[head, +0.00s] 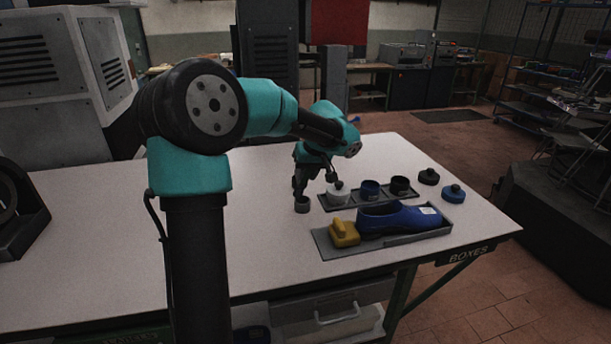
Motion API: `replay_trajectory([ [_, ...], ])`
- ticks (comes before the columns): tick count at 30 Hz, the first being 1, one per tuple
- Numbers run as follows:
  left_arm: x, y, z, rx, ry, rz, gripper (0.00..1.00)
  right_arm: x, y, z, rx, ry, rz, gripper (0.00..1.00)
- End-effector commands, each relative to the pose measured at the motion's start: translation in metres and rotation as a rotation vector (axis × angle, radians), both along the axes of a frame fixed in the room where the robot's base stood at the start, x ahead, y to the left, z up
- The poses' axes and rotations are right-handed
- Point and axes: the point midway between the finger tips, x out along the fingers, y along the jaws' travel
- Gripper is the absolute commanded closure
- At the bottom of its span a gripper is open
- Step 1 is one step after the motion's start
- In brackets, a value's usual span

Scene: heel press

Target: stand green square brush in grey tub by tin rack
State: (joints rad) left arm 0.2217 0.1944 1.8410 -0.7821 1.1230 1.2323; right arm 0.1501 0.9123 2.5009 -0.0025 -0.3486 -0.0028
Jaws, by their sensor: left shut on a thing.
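My left gripper (300,187) points down at the grey tub (302,205), its dark fingers right over or at the tub's mouth. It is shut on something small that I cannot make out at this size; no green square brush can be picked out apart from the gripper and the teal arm. The small grey tub stands upright on the table, just left of the tin rack (360,203). The dark rack holds a white tin (338,196), a blue tin (370,190) and a black tin (400,186). My right gripper is not in view.
A grey tray (392,242) in front of the rack holds a blue shoe (398,218) and a yellow block (344,234). A black lid (428,177) and a blue lid (453,193) lie to the right.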

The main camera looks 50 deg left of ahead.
Motion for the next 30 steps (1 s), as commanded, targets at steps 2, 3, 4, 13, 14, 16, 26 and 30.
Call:
replay_trajectory([
  [2, 0.012, 0.014, -0.003, 0.000, 0.001, 0.002, 0.94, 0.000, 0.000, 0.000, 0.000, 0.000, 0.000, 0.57],
  [3, 0.018, 0.019, -0.004, 0.000, 0.001, 0.002, 0.94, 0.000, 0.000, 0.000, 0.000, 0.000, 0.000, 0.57],
  [4, 0.022, 0.024, -0.004, 0.000, 0.001, 0.002, 0.94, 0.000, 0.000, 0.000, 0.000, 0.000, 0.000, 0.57],
  [13, 0.042, 0.047, -0.006, -0.001, 0.000, 0.000, 0.94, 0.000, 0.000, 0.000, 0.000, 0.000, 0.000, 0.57],
  [14, 0.042, 0.047, -0.006, -0.001, 0.000, 0.000, 0.94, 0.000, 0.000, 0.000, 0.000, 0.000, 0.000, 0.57],
  [16, 0.042, 0.047, -0.006, 0.000, 0.000, -0.001, 0.94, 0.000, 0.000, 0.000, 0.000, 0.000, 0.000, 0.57],
  [26, 0.041, 0.047, -0.021, 0.000, 0.004, 0.000, 0.94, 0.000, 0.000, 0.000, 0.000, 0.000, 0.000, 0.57],
  [30, 0.041, 0.046, -0.037, 0.000, 0.002, 0.000, 0.94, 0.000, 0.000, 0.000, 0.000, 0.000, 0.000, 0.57],
])
